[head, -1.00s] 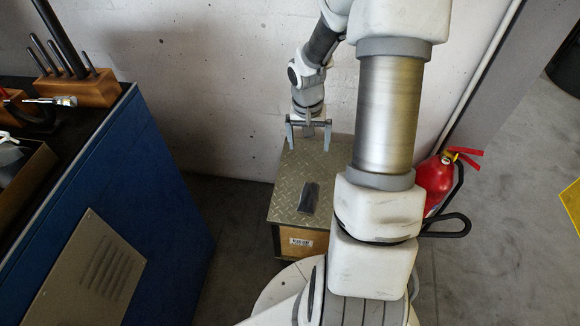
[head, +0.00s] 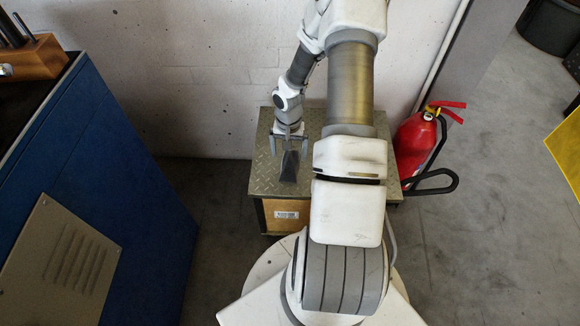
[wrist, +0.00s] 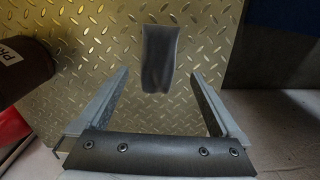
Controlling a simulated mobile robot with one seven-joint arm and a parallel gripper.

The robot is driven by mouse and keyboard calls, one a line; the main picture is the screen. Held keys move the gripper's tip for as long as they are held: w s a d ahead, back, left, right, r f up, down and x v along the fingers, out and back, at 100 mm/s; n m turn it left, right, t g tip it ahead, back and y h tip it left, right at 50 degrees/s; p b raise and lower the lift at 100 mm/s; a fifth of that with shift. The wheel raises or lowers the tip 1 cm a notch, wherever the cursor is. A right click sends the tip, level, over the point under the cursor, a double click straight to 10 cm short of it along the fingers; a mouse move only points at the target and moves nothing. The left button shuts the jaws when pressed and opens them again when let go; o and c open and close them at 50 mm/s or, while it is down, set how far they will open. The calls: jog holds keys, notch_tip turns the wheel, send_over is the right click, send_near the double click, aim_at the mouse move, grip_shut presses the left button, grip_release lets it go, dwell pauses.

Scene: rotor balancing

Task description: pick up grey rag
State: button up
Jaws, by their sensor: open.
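The grey rag (head: 289,168) lies on the diamond-plate top of a low box (head: 266,181). In the wrist view the dark grey rag (wrist: 160,58) is a small narrow piece on the metal plate, ahead of the fingers and roughly centred between their lines. My gripper (head: 288,143) is over the box top at the rag's far end in the head view. In the wrist view my gripper (wrist: 160,88) has its two fingers spread wide with nothing between them. The height of the fingertips above the plate is hard to tell.
A red fire extinguisher (head: 415,146) stands right of the box, with a black looped stand. A blue cabinet (head: 120,190) with a dark top is at the left. The pale wall (head: 200,70) is close behind the box. Floor is clear between cabinet and box.

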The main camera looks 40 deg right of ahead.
aim_at(290, 160)
jog(key=f, duration=0.2)
jog(key=f+b, duration=0.1)
jog(key=f, duration=0.1)
jog(key=f+b, duration=0.1)
jog(key=f, duration=0.1)
jog(key=shift+w+d, duration=0.1)
jog(key=shift+d, duration=0.2)
jog(key=shift+r, duration=0.1)
jog(key=c, duration=1.3)
jog(key=shift+r, duration=0.65)
jog(key=r, duration=0.1)
jog(key=r+p, duration=0.1)
jog(key=s+r+p, duration=0.1)
jog(key=shift+d+r, duration=0.25)
jog(key=shift+r, duration=0.15)
jog(key=s+d+r+p, duration=0.1)
jog(key=s+r, duration=0.1)
jog(key=s, duration=0.1)
jog(key=s+d+r+p, duration=0.1)
jog(key=s+r, duration=0.1)
jog(key=s, duration=0.1)
jog(key=s+d+r+p, duration=0.1)
jog(key=s+d+r, duration=0.1)
jog(key=s, duration=0.1)
jog(key=shift+s, duration=0.4)
